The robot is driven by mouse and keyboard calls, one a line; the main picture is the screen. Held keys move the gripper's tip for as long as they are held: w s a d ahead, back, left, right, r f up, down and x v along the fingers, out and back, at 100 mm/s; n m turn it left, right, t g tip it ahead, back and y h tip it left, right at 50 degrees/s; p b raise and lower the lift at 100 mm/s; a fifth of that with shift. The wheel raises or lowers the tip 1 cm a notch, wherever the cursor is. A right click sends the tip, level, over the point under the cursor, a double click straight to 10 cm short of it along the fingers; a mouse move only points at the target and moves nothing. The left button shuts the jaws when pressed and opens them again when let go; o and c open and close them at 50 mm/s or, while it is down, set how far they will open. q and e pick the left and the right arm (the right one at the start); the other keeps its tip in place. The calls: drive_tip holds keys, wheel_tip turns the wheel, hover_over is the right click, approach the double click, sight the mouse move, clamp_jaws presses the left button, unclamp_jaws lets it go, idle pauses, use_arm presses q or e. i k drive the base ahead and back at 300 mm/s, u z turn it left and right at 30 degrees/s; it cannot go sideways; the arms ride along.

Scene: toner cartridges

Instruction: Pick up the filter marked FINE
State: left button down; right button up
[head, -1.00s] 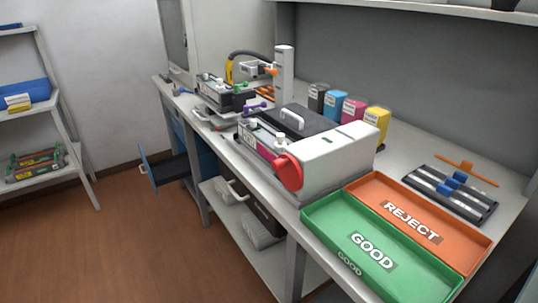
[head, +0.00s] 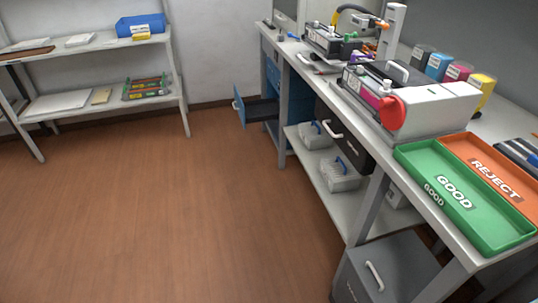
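No label reading FINE can be made out in the head view. Two light grey ribbed blocks with blue handles sit on the shelf under the workbench: a nearer block (head: 341,176) and a farther block (head: 315,135). They may be filters, but I cannot read any marking on them. Neither of my grippers is in view.
The workbench (head: 408,193) carries a machine with a red knob (head: 392,113), toner cartridges, a green GOOD tray (head: 499,239) and an orange REJECT tray. A drawer (head: 257,110) stands open. A grey cabinet (head: 395,268) is below. Shelves stand left; the floor (head: 190,220) is clear.

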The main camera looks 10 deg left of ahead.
sight(314, 136)
drive_tip(key=u, duration=1.85)
drive_tip(key=i, duration=2.2)
drive_tip(key=z, duration=2.9)
